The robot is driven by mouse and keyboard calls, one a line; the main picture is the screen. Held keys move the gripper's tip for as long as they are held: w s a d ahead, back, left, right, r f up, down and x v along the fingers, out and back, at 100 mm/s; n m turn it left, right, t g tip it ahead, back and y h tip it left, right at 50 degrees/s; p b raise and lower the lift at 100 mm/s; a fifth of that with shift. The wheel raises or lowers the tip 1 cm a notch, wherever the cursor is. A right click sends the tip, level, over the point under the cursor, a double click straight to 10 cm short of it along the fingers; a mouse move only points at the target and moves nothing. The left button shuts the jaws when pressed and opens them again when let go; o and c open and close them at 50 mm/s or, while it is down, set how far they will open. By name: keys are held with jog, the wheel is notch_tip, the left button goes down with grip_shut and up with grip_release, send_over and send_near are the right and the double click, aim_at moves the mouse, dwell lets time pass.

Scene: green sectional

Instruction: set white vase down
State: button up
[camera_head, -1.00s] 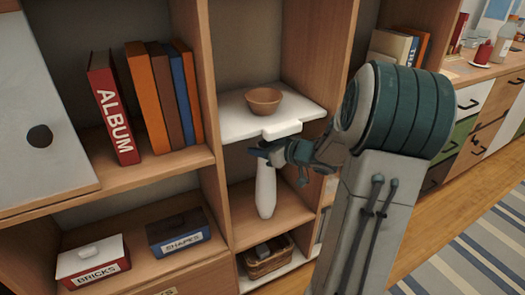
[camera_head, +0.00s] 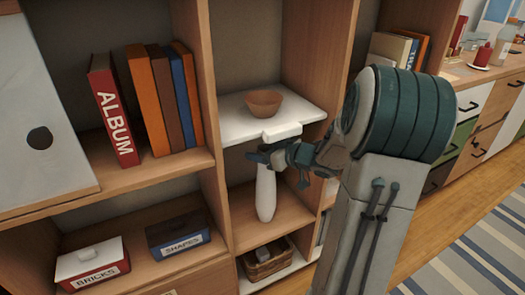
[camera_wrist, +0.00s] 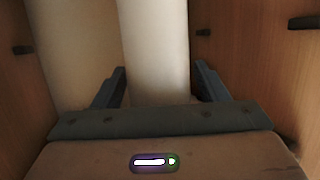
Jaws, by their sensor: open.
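The white vase (camera_head: 266,193) stands upright on a wooden shelf (camera_head: 282,224) inside a cubby. In the wrist view the vase (camera_wrist: 156,50) rises between the two dark fingers of my gripper (camera_wrist: 160,88). The fingers are open, with a gap on each side of the vase. In the head view my gripper (camera_head: 262,157) is at the vase's upper part, just below the white shelf, and hides its top.
A white shelf (camera_head: 232,127) with a brown bowl (camera_head: 264,103) sits close above my gripper. Wooden cubby walls stand on both sides. A wicker basket (camera_head: 268,264) is below. Books and labelled boxes fill the left compartments.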

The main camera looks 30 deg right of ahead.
jog(key=p+v, duration=0.4)
jog(key=v, duration=0.7)
jog(key=shift+s, duration=0.4)
jog(key=shift+d+r, duration=0.1)
jog(key=shift+r, duration=0.05)
